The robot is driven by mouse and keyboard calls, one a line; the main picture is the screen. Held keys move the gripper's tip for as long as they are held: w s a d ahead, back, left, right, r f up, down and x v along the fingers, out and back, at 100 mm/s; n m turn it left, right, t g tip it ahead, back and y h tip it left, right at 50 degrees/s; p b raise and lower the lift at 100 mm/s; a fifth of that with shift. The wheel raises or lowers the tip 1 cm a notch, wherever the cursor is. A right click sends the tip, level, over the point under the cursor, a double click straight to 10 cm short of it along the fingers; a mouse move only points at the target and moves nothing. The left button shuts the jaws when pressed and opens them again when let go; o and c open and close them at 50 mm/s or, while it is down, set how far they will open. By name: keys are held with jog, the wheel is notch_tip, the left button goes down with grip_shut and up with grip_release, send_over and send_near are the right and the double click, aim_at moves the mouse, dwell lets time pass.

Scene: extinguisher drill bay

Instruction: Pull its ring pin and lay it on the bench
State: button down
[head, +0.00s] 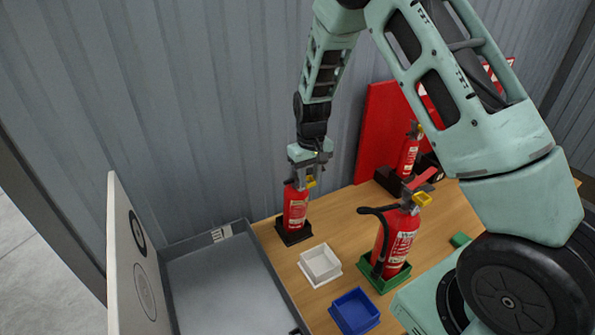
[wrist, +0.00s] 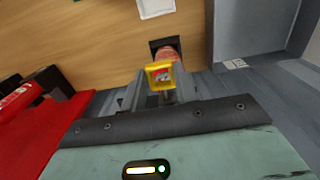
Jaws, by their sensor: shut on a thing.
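A red fire extinguisher (head: 296,206) stands upright in a black stand (head: 294,234) at the bench's left end. My gripper (head: 304,172) is over its head, pointing down, and is shut on the head of this extinguisher; the handle is mostly hidden between the fingers. Its yellow ring (head: 311,182) shows at the right of the head, just under the gripper. In the wrist view the yellow ring (wrist: 160,75) sits in front of my fingertips, with the red body and black stand (wrist: 167,47) beyond. The pin's shaft is hidden.
The wooden bench (head: 335,222) holds a white tray (head: 320,265), a blue tray (head: 354,311), a second extinguisher (head: 397,240) in a green stand (head: 383,276) and a third (head: 409,157) at the back. A grey bin (head: 210,272) adjoins the left. Bare wood lies between them.

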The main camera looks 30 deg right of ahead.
jog(key=shift+s+f, duration=0.1)
jog(key=shift+s, duration=1.15)
